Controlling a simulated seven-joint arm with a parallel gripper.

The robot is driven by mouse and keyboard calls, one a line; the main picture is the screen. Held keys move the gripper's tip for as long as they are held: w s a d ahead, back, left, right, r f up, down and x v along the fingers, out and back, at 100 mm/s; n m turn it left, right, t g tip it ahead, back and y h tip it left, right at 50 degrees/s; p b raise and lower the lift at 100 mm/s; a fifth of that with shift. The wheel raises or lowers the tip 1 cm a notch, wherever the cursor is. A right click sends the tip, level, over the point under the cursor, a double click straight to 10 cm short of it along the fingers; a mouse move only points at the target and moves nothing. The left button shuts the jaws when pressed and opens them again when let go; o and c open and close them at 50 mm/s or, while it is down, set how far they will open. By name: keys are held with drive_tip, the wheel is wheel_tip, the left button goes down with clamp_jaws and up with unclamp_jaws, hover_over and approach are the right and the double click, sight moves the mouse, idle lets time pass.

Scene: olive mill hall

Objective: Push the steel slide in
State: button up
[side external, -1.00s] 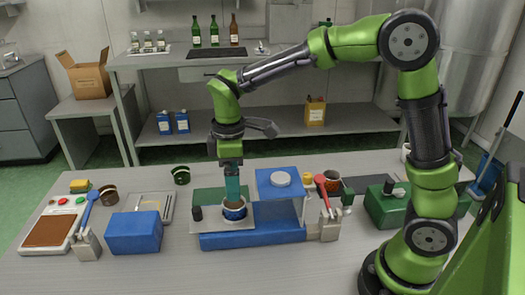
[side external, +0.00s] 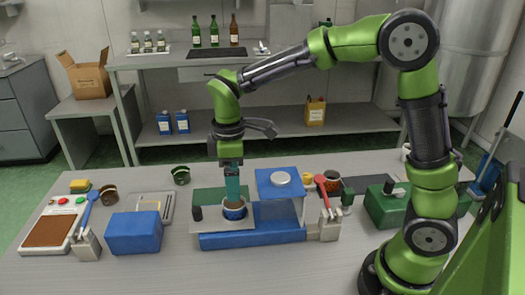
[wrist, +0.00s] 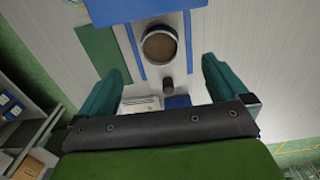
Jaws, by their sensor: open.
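The steel slide (side external: 212,225) is a flat grey plate at the left end of a blue press-like fixture (side external: 252,238). It carries a dark upright knob (side external: 197,213) at its left end and a round cup (side external: 235,212) with a blue and white wall and brown contents. In the wrist view the cup (wrist: 160,46) lies just ahead of the fingertips, and the knob (wrist: 167,84) shows between the fingers. My gripper (side external: 232,196) points down at the cup with its teal fingers apart and nothing held. Whether a finger touches the cup or slide cannot be told.
A blue raised plate with a white disc (side external: 281,180) stands right of the cup. A red-handled lever (side external: 322,190) stands farther right. A blue box (side external: 135,233) and a blue-handled lever (side external: 88,212) are left. Bare table lies in front.

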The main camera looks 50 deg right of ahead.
drive_tip(key=shift+a+f, duration=0.2)
drive_tip(key=shift+c, duration=1.3)
drive_tip(key=w+a+r+n, duration=0.1)
drive_tip(key=w+a, duration=0.1)
drive_tip(key=w+a+r+n, duration=0.1)
drive_tip(key=w+a+r, duration=0.1)
drive_tip(key=w, duration=0.1)
drive_tip(key=shift+a+r, duration=0.1)
drive_tip(key=shift+r, duration=0.1)
drive_tip(key=c, duration=0.6)
wheel_tip(320, 180, up, 5)
drive_tip(key=n, duration=0.3)
hover_over(197, 209)
drive_tip(key=shift+c, duration=0.2)
wheel_tip(197, 209, down, 17)
drive_tip(key=shift+f, duration=0.1)
drive_tip(key=shift+w, duration=0.1)
clamp_jaws()
